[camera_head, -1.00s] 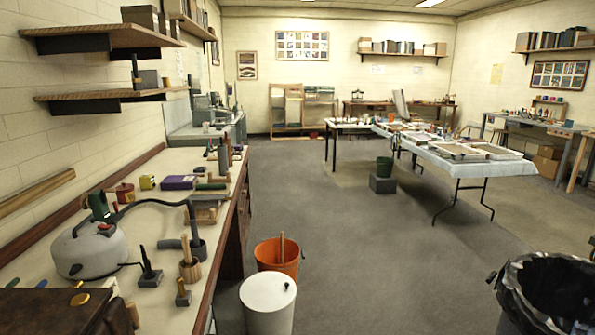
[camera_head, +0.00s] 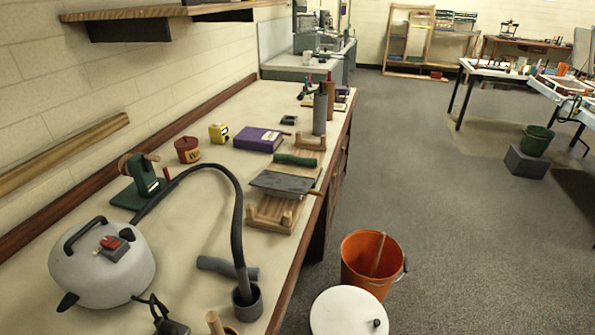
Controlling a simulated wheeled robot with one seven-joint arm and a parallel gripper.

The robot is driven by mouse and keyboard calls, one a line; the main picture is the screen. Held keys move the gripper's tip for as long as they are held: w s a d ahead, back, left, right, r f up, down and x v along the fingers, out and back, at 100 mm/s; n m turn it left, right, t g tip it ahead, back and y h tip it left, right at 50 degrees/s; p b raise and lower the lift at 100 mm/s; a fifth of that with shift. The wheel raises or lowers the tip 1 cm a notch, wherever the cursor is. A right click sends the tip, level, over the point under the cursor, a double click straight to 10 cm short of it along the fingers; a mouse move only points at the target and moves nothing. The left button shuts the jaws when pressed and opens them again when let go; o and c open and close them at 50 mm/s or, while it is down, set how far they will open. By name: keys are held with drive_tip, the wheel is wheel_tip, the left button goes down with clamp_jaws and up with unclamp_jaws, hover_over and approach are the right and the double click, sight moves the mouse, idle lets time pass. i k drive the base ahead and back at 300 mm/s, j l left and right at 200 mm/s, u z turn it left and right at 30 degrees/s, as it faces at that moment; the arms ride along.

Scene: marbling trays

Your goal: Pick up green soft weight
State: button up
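A dark green, rounded, elongated object (camera_head: 297,160), which looks like the green soft weight, lies on the bench beside a purple box. It rests at or on the wooden rack (camera_head: 308,150), just beyond a dark grey slab (camera_head: 284,184). Its full outline shows, but its contact with the wood is too small to make out. My gripper is not in view.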

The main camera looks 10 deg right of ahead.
sight(281, 157)
drive_tip(key=i+l+u, duration=0.1)
drive_tip(key=i, duration=0.2)
drive_tip(key=i+l+u, duration=0.1)
drive_tip(key=l+u, duration=0.15)
drive_tip(key=u, duration=0.15)
drive_tip(key=i+l+u, duration=0.1)
drive_tip(key=l+u, duration=0.25)
drive_tip(key=i+l+u, duration=0.25)
drive_tip(key=l, duration=0.8)
drive_tip(key=l+u, duration=0.3)
drive_tip(key=l, duration=2.3)
